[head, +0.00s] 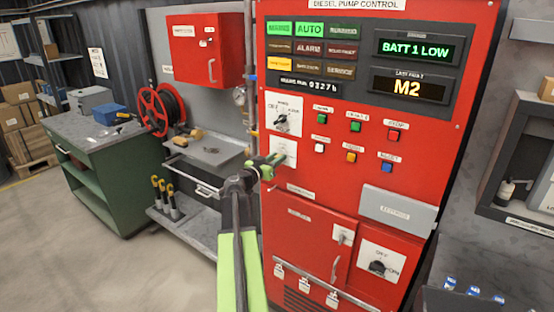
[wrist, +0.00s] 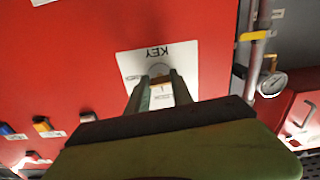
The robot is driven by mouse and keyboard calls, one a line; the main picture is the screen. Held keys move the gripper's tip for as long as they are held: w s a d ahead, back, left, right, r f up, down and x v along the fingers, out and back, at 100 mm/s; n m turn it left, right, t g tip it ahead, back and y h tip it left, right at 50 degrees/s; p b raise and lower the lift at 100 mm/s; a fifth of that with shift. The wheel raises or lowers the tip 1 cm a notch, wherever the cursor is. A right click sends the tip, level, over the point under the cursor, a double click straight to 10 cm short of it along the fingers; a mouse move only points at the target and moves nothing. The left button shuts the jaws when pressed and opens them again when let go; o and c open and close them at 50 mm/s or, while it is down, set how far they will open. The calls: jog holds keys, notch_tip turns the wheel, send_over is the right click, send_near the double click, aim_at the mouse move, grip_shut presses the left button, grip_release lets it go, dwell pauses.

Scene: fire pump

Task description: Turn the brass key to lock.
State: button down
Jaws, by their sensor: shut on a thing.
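The white KEY plate (head: 290,147) is on the front of the red pump control cabinet, left of the push buttons. My gripper (head: 270,162) is at this plate and hides part of it in the head view. In the wrist view, the plate (wrist: 188,56) appears upside down, with a round lock behind my fingertips. My gripper (wrist: 160,82) is shut on the small brass key (wrist: 160,79), which shows as a brownish strip between the fingers. The key is at the lock. Its exact turn angle is hard to tell.
A rotary selector switch (head: 282,119) sits just above the KEY plate. Lit push buttons (head: 355,126) are to the right. A pipe with a gauge (wrist: 272,84) runs beside the cabinet. A green workbench (head: 105,165) stands at the left, with open floor before it.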

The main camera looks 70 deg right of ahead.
jog(key=shift+f+n, duration=0.1)
jog(key=shift+n, duration=8.3)
jog(key=shift+s, duration=0.1)
jog(key=c, duration=1.1)
grip_release()
jog(key=shift+a, duration=0.1)
